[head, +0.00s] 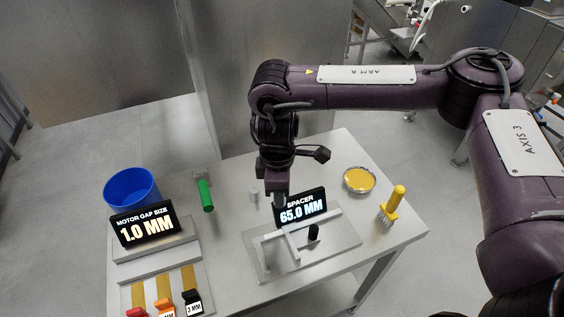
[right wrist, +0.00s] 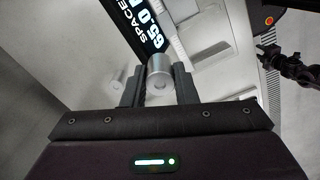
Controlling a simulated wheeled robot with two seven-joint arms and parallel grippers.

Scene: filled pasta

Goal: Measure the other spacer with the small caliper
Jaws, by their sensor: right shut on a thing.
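My right gripper (head: 280,199) is shut on a silver cylindrical spacer (right wrist: 159,72), which shows between its fingers in the right wrist view. In the head view the gripper points down just behind the small caliper (head: 266,262), and the held spacer is mostly hidden there. The caliper has a grey flat base, pale jaws and a black knob (head: 314,232). Its display (head: 301,207) reads "SPACER 65.0 MM". Another small silver cylinder (head: 254,194) stands on the table left of the gripper. My left gripper is not in view.
A second display (head: 146,225) reads "MOTOR GAP SIZE 1.0 MM". A blue bowl (head: 131,188) and a green-handled tool (head: 206,194) are on the left. A round dish with yellow contents (head: 359,180) and a yellow-handled brush (head: 393,203) are on the right. Coloured tags (head: 165,307) lie front left.

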